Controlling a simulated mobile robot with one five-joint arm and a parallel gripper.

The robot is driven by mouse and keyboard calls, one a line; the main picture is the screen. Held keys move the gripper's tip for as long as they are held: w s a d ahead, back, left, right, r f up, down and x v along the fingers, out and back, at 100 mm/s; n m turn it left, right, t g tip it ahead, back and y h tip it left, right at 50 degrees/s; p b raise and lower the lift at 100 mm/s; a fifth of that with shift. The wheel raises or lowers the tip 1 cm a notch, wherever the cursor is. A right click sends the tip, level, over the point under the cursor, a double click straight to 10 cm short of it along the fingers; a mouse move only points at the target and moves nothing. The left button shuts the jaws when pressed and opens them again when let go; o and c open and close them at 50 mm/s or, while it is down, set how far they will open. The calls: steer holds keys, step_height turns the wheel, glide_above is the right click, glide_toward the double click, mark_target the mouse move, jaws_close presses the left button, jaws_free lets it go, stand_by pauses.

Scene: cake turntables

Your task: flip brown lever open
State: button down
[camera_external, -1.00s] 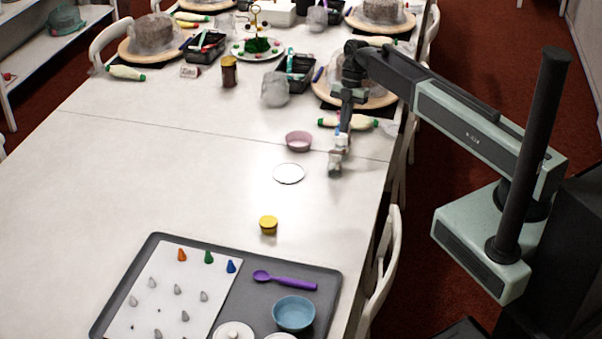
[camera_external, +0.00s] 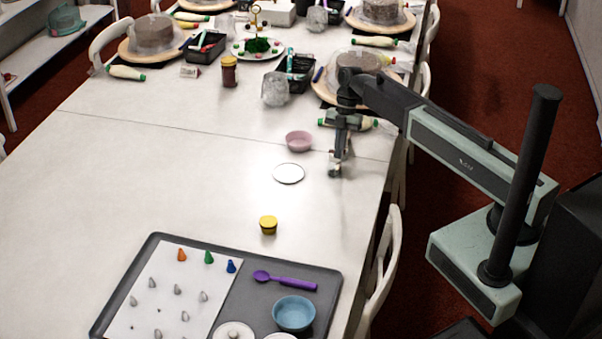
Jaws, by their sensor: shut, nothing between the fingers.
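I cannot make out a brown lever in this view. My gripper (camera_external: 335,172) points down low over the table's right side, near the seam and to the right of the pink bowl and the white disc. It looks shut and empty, with nothing held below it. Whether its tips touch the table cannot be told. Behind my wrist stands a turntable (camera_external: 322,88) with a brown cake (camera_external: 358,64) under a clear cover. My arm hides part of this turntable.
Near my gripper are a pink bowl (camera_external: 299,141), a white disc (camera_external: 289,173) and a green-tipped bottle (camera_external: 366,124). A yellow-lidded pot (camera_external: 268,225) and a grey tray (camera_external: 324,271) are nearer the camera. The table's left middle is clear.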

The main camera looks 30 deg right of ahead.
steer(key=shift+w+d+f, duration=0.35)
steer(key=shift+w+d, duration=0.2)
steer(key=shift+d, duration=0.2)
steer(key=shift+w+d+f, duration=0.3)
steer(key=shift+w+d, duration=0.25)
steer(key=shift+d, duration=0.2)
